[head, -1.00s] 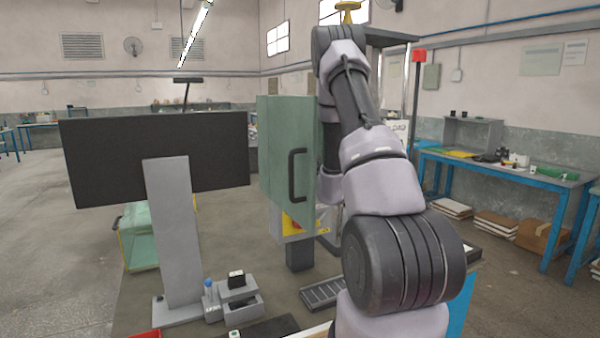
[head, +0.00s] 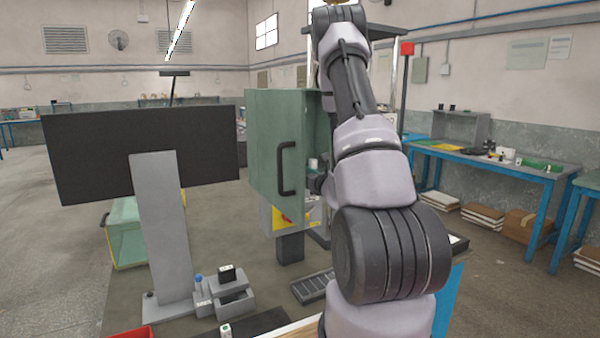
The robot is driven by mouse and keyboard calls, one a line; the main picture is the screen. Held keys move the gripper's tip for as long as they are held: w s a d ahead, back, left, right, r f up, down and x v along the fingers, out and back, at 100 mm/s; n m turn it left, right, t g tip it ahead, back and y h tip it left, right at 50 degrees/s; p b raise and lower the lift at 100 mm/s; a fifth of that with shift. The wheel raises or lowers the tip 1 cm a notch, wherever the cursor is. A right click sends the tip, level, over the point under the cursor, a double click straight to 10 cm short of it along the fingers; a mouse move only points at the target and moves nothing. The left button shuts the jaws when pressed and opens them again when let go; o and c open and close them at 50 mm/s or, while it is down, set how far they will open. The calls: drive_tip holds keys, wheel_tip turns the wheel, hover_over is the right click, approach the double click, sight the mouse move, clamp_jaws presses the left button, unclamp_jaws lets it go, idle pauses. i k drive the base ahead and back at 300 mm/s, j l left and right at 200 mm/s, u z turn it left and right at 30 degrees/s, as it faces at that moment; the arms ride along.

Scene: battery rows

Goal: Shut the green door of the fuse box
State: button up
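The green door (head: 265,155) of the fuse box is near the middle of the head view, left of my arm. It carries a black bar handle (head: 287,168) and stands open, angled towards me. A strip of the box's inside, with a small white part (head: 313,164), shows between door and arm. My arm covers the rest of the box. My gripper cannot be made out behind my arm. A small dark piece shows at the arm's left edge near the door, but I cannot tell whether it belongs to the gripper.
A black panel (head: 85,150) on a grey post (head: 163,235) stands left of the door. Below the box is a yellow plate with a red knob (head: 287,217). A grey slotted tray (head: 313,287) and small devices (head: 226,290) lie in front. A blue bench (head: 490,160) stands at right.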

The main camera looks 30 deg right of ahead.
sight(280, 115)
drive_tip(key=k, duration=1)
